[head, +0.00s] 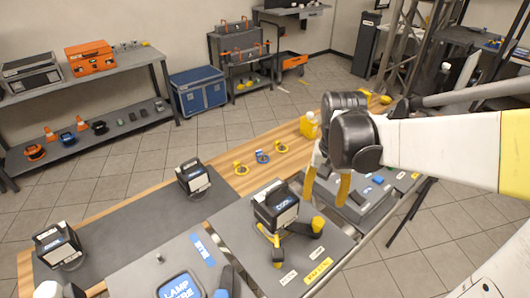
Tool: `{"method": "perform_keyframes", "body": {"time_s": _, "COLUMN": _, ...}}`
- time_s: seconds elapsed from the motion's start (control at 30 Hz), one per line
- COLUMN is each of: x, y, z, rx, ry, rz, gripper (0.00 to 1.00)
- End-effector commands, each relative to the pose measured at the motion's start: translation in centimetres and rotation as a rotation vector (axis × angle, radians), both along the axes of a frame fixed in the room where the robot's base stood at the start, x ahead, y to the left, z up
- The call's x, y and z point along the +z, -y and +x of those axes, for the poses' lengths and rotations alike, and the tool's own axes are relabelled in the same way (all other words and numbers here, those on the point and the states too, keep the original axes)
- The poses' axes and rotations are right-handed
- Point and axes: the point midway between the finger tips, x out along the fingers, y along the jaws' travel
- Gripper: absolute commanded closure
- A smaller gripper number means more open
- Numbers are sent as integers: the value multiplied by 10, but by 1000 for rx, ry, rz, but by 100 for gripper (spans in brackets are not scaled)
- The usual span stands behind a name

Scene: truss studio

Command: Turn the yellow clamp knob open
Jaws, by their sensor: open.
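A black device with a white label (278,208) stands on a grey plate (240,235) at the lower middle of the head view. A yellow knob (318,224) sits at the right end of a dark part beside this device. A yellow forked piece (269,237) shows at the device's front left. I cannot tell for sure which yellow part is the clamp knob. My gripper (326,190) has two yellow fingers spread apart and pointing down, with nothing visible between them. It hangs above and behind the yellow knob in the picture, apart from it.
Similar black devices stand on the bench at left (60,246) and centre (193,179). Small yellow and blue clamps (262,157) and a yellow bottle (309,125) are on the wooden bench. A blue crate (199,90) stands on the floor behind.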

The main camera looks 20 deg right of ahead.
Motion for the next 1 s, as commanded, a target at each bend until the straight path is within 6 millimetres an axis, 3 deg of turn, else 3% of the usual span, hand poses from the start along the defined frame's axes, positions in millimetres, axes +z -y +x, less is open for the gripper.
{"method": "perform_keyframes", "body": {"time_s": 0.6, "x": -100, "y": 1, "z": 0, "rx": -3, "ry": -4, "rz": 1, "gripper": 45}}
{"method": "perform_keyframes", "body": {"time_s": 1.0, "x": -107, "y": 1, "z": 0, "rx": -3, "ry": -3, "rz": 1, "gripper": 45}}
